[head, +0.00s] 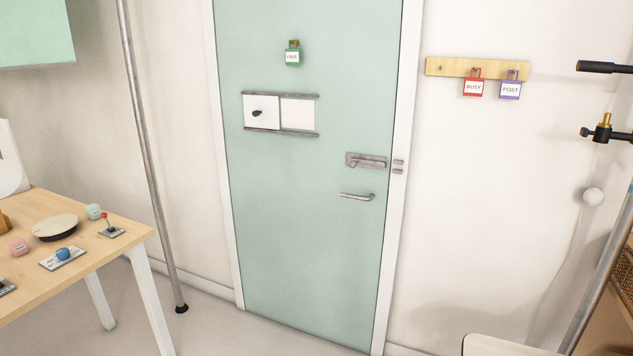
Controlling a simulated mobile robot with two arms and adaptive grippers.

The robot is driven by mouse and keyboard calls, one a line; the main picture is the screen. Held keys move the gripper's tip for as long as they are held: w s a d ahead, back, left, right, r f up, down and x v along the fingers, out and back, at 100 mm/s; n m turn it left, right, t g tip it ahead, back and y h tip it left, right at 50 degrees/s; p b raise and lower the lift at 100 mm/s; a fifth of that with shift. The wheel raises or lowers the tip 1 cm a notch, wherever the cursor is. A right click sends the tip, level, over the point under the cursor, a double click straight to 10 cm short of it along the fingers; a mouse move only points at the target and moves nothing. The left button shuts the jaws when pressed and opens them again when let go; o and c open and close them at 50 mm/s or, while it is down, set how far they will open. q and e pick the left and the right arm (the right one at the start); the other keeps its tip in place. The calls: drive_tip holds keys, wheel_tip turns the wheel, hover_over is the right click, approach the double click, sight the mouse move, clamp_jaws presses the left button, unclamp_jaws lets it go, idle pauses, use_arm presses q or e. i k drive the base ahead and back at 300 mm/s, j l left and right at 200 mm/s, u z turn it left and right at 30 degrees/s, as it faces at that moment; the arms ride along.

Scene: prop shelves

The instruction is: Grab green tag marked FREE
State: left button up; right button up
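The green tag marked FREE (292,56) hangs on the upper part of the pale green door (300,220), above a sliding panel. It looks upright and flat against the door; what it hangs from is too small to tell. A red tag marked BUSY (473,87) and a purple tag marked POST (510,89) hang from a wooden rail (436,67) on the wall right of the door. Neither of my grippers shows in the head view.
A wooden table (130,238) with several small controls stands at the left, beside a metal pole (150,150). The door has a sliding panel (297,114), a latch (366,160) and a handle (357,196). Stands with black clamps (606,132) are at the right. Floor before the door looks clear.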

sight(291, 57)
drive_tip(key=i+u, duration=0.1)
drive_tip(key=i, duration=0.75)
drive_tip(key=i+l, duration=0.15)
drive_tip(key=i, duration=0.65)
drive_tip(key=i+l+u, duration=0.15)
drive_tip(key=i, duration=0.7)
drive_tip(key=i+u, duration=0.2)
drive_tip(key=i+l, duration=0.05)
drive_tip(key=i, duration=0.05)
